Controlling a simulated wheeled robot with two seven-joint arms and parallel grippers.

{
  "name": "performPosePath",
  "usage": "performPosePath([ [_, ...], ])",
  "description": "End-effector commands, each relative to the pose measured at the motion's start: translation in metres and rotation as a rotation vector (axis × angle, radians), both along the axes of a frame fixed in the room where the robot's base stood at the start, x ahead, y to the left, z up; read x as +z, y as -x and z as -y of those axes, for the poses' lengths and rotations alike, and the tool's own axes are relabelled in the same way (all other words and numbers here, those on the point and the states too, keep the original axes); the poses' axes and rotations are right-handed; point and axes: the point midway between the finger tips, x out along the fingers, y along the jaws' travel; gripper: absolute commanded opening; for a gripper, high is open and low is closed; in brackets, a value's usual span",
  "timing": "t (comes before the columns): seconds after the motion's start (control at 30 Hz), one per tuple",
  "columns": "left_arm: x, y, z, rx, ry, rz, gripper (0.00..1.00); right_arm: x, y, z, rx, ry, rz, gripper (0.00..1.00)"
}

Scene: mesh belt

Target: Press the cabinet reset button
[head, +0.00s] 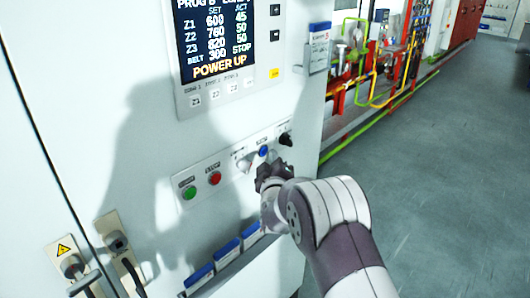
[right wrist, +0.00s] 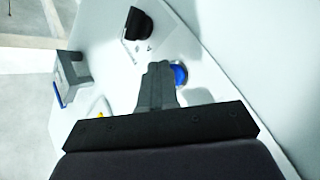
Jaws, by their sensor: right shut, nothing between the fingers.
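The cabinet's blue button (head: 263,151) is on the light control strip (head: 228,164), between a pale switch (head: 242,164) and a black knob (head: 286,139). Its label is too small to read. My right gripper (head: 264,167) is shut and empty, just below the blue button. In the right wrist view the blue button (right wrist: 180,75) shows right beside the closed fingers (right wrist: 159,68), partly hidden by them. I cannot tell whether the fingertips touch the panel or the button. My left gripper is not in view.
A green button (head: 190,192) and a red button (head: 214,178) sit left on the strip. Above is a screen (head: 216,38) reading POWER UP. Below are a ledge with blue-and-white boxes (head: 228,253) and cabled plugs (head: 117,243). Open floor (head: 440,180) lies at right.

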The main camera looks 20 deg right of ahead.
Motion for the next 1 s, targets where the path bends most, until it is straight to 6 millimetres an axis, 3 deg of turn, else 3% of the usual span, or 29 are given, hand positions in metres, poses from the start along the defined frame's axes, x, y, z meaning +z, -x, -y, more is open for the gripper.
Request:
performPosePath([
  [1.0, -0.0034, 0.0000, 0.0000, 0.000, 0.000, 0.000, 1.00, 0.0000, -0.0092, -0.0041, 0.001, 0.001, -0.001, 0.00],
])
